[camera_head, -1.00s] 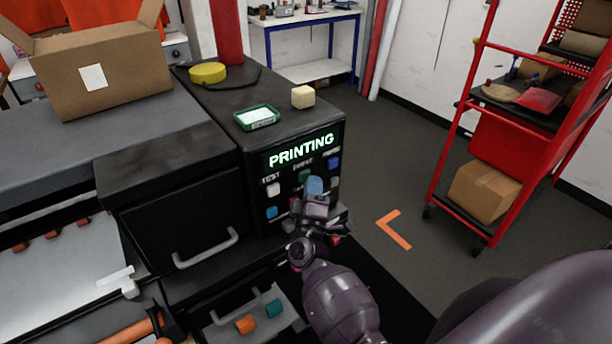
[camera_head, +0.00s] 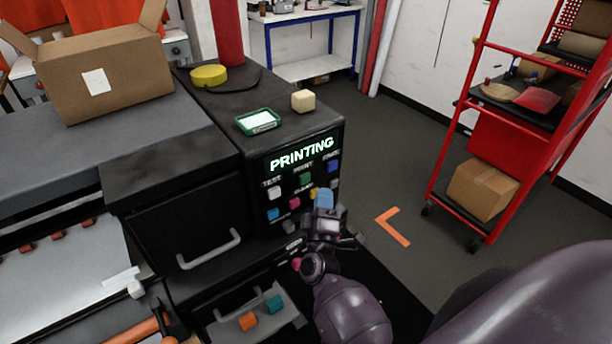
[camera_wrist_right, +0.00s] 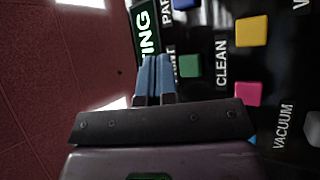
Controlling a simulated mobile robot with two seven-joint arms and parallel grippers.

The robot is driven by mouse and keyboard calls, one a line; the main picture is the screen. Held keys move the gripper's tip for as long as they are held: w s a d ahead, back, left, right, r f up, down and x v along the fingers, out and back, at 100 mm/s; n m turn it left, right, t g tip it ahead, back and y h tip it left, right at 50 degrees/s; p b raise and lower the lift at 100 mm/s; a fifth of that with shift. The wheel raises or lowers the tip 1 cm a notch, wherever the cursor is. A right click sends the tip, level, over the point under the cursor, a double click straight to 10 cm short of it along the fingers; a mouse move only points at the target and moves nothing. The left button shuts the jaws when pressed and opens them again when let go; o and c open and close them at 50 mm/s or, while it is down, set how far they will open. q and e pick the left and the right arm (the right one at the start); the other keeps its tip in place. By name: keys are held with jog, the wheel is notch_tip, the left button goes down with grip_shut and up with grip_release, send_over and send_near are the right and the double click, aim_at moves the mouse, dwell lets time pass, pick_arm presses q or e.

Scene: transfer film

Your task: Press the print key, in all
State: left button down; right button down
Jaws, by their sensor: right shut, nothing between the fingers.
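The print key (camera_head: 305,179) is a green square button on the black printer's front panel, under the lit display (camera_head: 301,154) that reads PRINTING. The green key also shows in the right wrist view (camera_wrist_right: 188,64), just right of the fingertips. My right gripper (camera_head: 324,199) is shut and empty, its blue fingertips together. In the head view it is below and right of the green key, in front of the panel, and leaves the key uncovered. The fingertips also show in the wrist view (camera_wrist_right: 154,77). My left gripper is not in view.
Around the green key sit a white key (camera_head: 274,193), a dark blue key (camera_head: 334,166), a yellow key (camera_head: 314,193) and a pink key (camera_head: 294,202). A drawer handle (camera_head: 208,249) juts out at left. A red trolley (camera_head: 462,150) stands at right, with free floor between.

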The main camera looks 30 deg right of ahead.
jog(key=shift+s+d, duration=0.1)
jog(key=shift+s, duration=0.95)
jog(key=w+a+f+m+y, duration=0.1)
jog(key=a+f+m+y, duration=0.5)
jog(key=y, duration=0.6)
jog(key=s+f+g+b, duration=0.1)
jog(key=s+f+g, duration=0.2)
jog(key=s, duration=0.6)
jog(key=s+d+f+g+y+b, duration=0.1)
jog(key=s+f+g, duration=0.3)
jog(key=s+f, duration=0.4)
jog(key=shift+s+d+b, duration=0.15)
jog(key=shift+s+b, duration=0.25)
jog(key=shift+s, duration=0.5)
